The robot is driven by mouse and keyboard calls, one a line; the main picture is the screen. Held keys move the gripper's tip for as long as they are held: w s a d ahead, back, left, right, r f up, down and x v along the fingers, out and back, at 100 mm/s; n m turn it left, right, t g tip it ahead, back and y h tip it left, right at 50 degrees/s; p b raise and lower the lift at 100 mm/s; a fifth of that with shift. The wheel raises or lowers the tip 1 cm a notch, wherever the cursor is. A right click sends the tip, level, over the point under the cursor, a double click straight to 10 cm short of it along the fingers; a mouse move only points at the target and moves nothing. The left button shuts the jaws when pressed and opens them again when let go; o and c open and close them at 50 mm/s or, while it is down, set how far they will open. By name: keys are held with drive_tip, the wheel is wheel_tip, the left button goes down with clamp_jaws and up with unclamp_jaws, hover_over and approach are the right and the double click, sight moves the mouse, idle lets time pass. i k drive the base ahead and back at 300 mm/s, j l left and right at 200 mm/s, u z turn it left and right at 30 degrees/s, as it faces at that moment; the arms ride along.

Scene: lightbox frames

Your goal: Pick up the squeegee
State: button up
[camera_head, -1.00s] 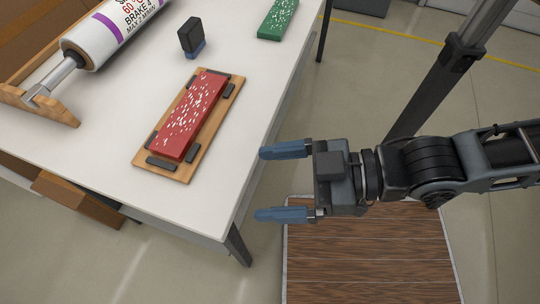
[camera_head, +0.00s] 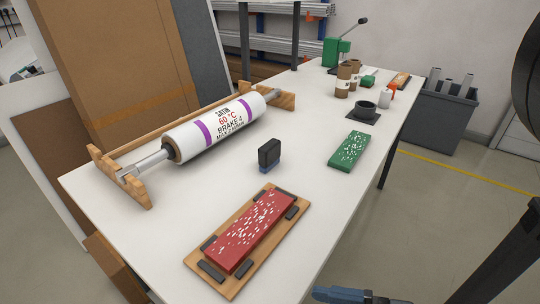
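A small block with a black upper part and a blue lower edge (camera_head: 269,153) stands upright on the white table; it looks like the squeegee. My gripper (camera_head: 345,294) shows only as one blue finger at the bottom edge of the view, the rest cut off. It is at the table's right side, apart from the block and well nearer to the camera. The earlier view shows its two fingers wide apart with nothing between them.
On the table (camera_head: 130,232), a red speckled block (camera_head: 250,232) lies on a wooden board in front of the squeegee. A large white roller (camera_head: 215,130) lies behind left, a green speckled block (camera_head: 349,150) to the right. Rolls and a green device (camera_head: 337,50) stand farther back.

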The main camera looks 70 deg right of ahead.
sight(269, 153)
drive_tip(key=j+z, duration=0.1)
drive_tip(key=z, duration=0.65)
drive_tip(key=j+z, duration=0.15)
drive_tip(key=z, duration=0.2)
